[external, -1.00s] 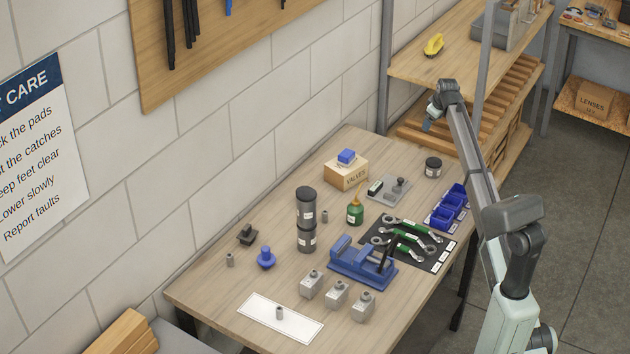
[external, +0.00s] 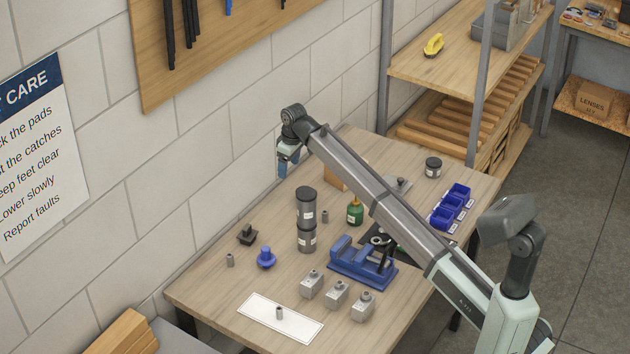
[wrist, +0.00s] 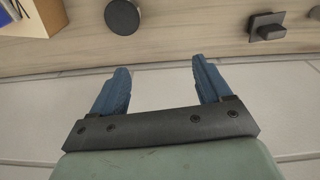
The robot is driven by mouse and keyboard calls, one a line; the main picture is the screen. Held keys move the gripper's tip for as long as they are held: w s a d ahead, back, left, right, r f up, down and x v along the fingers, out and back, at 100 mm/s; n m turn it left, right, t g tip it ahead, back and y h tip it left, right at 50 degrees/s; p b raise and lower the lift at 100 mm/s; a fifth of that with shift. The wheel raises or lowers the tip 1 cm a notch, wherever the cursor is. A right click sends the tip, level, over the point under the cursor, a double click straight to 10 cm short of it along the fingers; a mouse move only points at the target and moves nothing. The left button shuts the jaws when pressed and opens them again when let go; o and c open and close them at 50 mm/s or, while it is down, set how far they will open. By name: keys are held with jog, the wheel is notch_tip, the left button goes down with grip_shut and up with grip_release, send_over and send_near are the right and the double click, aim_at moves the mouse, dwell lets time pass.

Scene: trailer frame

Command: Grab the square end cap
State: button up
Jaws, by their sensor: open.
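A dark grey piece with a square plate and a raised grip (external: 247,235), which looks like the square end cap, sits on the bench near the wall. In the wrist view it (wrist: 267,27) is at the upper right, beyond my fingertips. My gripper (external: 284,168) is open and empty, high above the back edge of the bench near the wall. In the wrist view the blue fingers of my gripper (wrist: 157,76) are apart, with only wall and bench edge between them. A blue round-based knob piece (external: 266,258) stands in front of the dark piece.
Stacked dark canisters (external: 306,220) stand right of the dark piece; their round top (wrist: 122,17) shows in the wrist view. A small grey fitting (external: 230,260) stands left. A blue vise (external: 355,262) and several grey blocks (external: 336,293) are toward the front.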

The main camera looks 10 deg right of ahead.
jog(key=g+h, duration=0.1)
send_over(247, 227)
jog(key=f, duration=0.2)
jog(key=shift+n, duration=0.4)
jog(key=f, duration=0.8)
jog(key=shift+w+d, duration=0.15)
jog(key=shift+w, duration=0.15)
jog(key=shift+s+a+f, duration=0.1)
jog(key=shift+s+f, duration=0.05)
jog(key=shift+f, duration=1.15)
jog(key=shift+s+a+f, duration=0.1)
jog(key=shift+s+f, duration=0.05)
jog(key=shift+f, duration=1.1)
jog(key=c, duration=0.9)
